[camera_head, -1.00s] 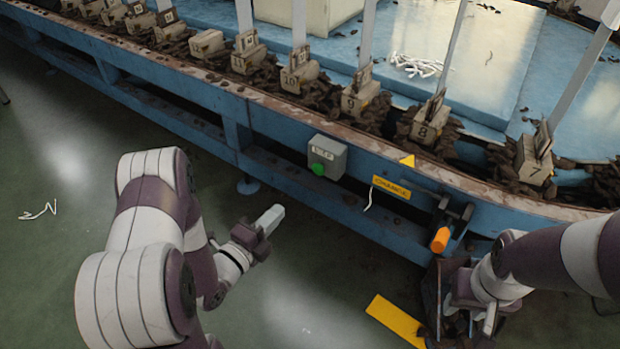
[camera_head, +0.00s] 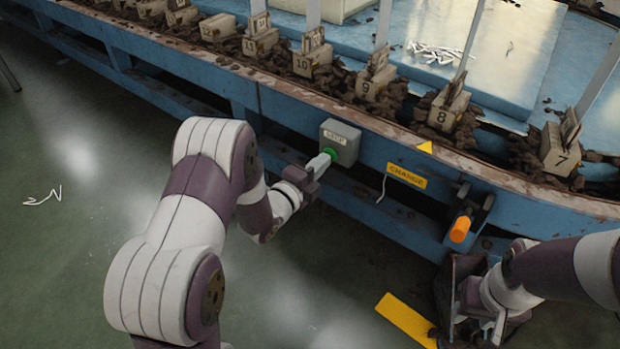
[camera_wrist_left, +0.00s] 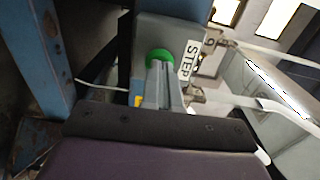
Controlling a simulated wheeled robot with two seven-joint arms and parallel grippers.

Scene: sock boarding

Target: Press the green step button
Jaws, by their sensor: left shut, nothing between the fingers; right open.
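The green step button (camera_head: 330,154) sits on the front of a grey box (camera_head: 341,138) labelled STEP, mounted on the blue rail of the machine. My left gripper (camera_head: 321,163) is shut and empty, its fingertips at the button. In the left wrist view the fingertips (camera_wrist_left: 158,72) overlap the lower part of the green button (camera_wrist_left: 160,54); I cannot tell for sure whether they touch it. My right gripper (camera_head: 483,318) is open at the lower right, over a dark bin, with its fingers partly hidden.
An orange handle (camera_head: 460,229) juts from the rail right of the box, below a yellow CHANGE label (camera_head: 406,175). A dark bin (camera_head: 447,285) and a yellow strip (camera_head: 406,320) lie near my right arm. Numbered blocks with upright boards line the rail above.

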